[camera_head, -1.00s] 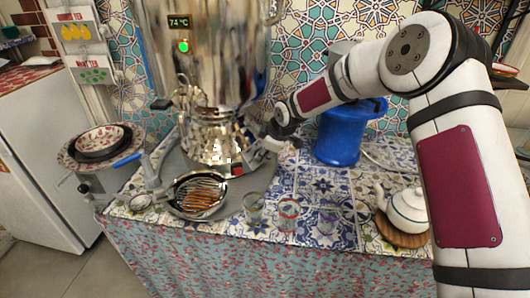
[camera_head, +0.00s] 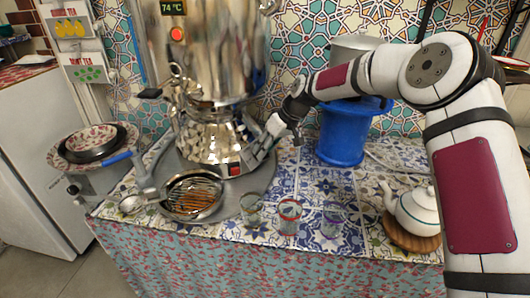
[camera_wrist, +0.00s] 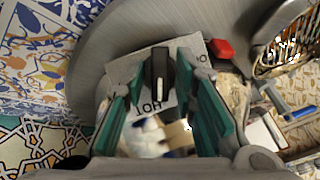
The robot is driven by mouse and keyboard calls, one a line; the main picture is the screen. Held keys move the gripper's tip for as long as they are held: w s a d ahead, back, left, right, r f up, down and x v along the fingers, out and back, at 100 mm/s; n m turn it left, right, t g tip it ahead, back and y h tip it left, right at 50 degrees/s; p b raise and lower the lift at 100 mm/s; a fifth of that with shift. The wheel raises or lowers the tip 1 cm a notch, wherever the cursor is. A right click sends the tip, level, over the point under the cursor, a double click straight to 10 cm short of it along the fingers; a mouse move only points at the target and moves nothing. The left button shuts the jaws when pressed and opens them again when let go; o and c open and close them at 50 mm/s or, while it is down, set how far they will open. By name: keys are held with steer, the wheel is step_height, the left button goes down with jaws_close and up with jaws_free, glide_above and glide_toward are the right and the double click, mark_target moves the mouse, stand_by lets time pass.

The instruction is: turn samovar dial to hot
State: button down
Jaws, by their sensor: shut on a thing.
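The metal samovar (camera_head: 215,60) stands on a round grey tray (camera_head: 265,178). Its display reads 74 °C, with a lit red light (camera_head: 177,34) below. My gripper (camera_head: 256,150) is at the lower right of the samovar's base. In the wrist view, my gripper (camera_wrist: 159,68) has its green-padded fingers on either side of the black dial (camera_wrist: 158,64) and is shut on it. The dial's white mark points down the picture towards the upside-down word HOT on its grey plate (camera_wrist: 148,104). A red switch (camera_wrist: 221,48) is beside the plate. The head view hides the dial.
A strainer pan (camera_head: 193,214) and several glasses (camera_head: 289,222) stand along the table's front. A blue stand (camera_head: 343,140) is behind my gripper to the right. A white teapot (camera_head: 413,210) sits on a wooden coaster at the right.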

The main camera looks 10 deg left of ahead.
steer(key=shift+d+f+m+g+y+b, duration=0.1)
steer(key=shift+m+g+y+b, duration=0.25)
steer(key=shift+m, duration=0.45)
steer(key=c, duration=1.6)
jaws_free()
steer(key=v, duration=1.2)
steer(key=shift+w, duration=0.1)
